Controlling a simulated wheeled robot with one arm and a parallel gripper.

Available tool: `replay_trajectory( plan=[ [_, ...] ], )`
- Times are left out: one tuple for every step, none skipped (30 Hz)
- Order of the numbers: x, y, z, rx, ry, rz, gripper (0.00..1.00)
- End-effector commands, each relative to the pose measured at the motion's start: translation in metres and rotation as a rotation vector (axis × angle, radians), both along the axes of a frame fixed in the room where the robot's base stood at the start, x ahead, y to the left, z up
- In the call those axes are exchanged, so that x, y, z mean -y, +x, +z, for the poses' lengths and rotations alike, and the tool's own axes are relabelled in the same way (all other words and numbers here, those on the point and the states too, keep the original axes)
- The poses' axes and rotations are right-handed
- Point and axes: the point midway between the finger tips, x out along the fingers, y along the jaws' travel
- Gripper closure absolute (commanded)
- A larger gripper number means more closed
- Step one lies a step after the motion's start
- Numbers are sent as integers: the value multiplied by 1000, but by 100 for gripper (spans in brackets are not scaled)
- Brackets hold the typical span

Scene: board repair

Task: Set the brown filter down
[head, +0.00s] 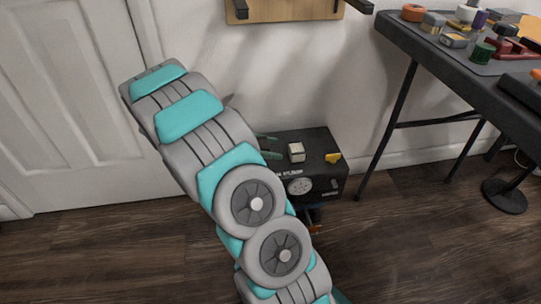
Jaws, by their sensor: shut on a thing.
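My arm (205,140) rises from the bottom across the middle of the head view and hides what lies behind it. I cannot pick out the brown filter in this view. A black box-shaped device (328,184) stands behind and to the right of my arm, with a dial on its front. A small pale cube (296,152) and a yellow piece (333,158) lie on its top. Green slim parts show beside my arm at the device's left edge; I cannot tell what they belong to.
A dark table (400,40) at the right holds an orange ring (413,12), a green roll (482,53), a red tool (510,48) and other parts. A wooden board (285,10) hangs on the wall. A white door (65,110) is at left. Wood floor (420,250) is open at lower right.

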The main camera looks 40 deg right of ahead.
Motion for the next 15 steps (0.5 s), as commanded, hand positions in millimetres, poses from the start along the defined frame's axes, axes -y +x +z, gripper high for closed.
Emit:
replay_trajectory(
  plan=[
    [4,3,-1,0,0,-1,80],
    [3,3,-6,-1,0,0,80],
    [3,2,-12,-3,0,1,80],
    [2,2,-17,-4,0,0,80],
    [3,2,-21,-4,0,0,80],
    [3,2,-27,-3,-1,1,80],
    [3,2,-31,-3,-1,1,80],
    [2,2,-33,-2,-1,0,80],
    [2,2,-35,-1,-2,1,80],
    [2,2,-35,1,-2,1,80],
    [2,2,-35,1,-2,1,80],
    [2,3,-35,1,-2,0,80],
    [2,3,-34,1,-2,0,80],
    [2,3,-34,1,-2,0,80],
    [2,2,-34,1,-2,0,80]
  ],
)
